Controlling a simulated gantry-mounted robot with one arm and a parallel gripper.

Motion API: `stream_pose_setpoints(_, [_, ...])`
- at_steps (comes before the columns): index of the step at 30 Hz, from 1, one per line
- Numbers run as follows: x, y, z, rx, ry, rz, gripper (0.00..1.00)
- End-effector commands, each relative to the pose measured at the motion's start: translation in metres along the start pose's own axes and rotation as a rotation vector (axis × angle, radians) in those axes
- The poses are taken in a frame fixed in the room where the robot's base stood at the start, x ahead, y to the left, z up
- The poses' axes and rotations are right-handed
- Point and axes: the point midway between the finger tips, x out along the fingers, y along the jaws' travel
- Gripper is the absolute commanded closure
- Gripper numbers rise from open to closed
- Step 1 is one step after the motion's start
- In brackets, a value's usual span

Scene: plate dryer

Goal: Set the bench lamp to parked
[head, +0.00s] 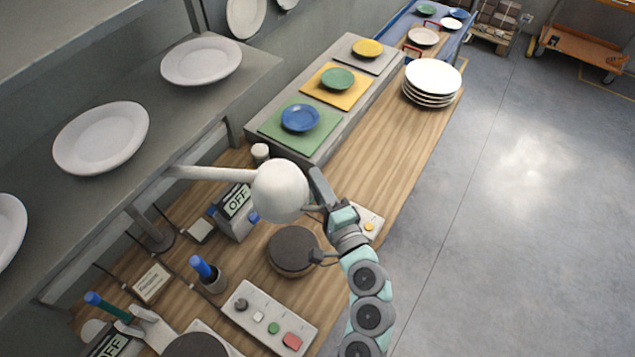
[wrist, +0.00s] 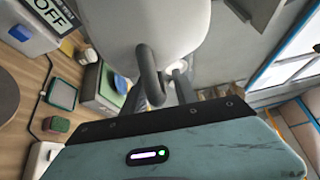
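The bench lamp has a round white head (head: 281,190) on a pale arm (head: 215,173) that runs left to a dark round base (head: 153,238) on the wooden bench. My gripper (head: 318,190) is at the right side of the lamp head, very close to it. In the wrist view the white lamp head (wrist: 160,25) fills the top middle, and a grey hooked handle (wrist: 148,75) hangs from it just beyond the gripper's dark edge. The fingertips are not clear, so I cannot tell whether they close on the handle.
Two displays reading OFF stand on the bench, one (head: 237,201) below the lamp arm. A dark round disc (head: 293,250), a button panel (head: 270,318) and a pen cup (head: 213,281) are nearby. Coloured mats with plates and a plate stack (head: 432,82) lie behind. Open floor is right.

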Motion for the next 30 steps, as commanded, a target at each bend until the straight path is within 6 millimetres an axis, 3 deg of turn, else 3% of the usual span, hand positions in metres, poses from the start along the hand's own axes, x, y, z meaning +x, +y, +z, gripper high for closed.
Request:
stream_pose_setpoints(2, [-0.0001,0.0000,-0.0001,0.000,0.000,0.000,0.67])
stream_pose_setpoints(14, [-0.0002,-0.0001,0.0000,0.000,-0.001,0.000,1.00])
stream_pose_setpoints(30, [-0.0002,-0.0010,0.0000,0.001,-0.001,-0.002,1.00])
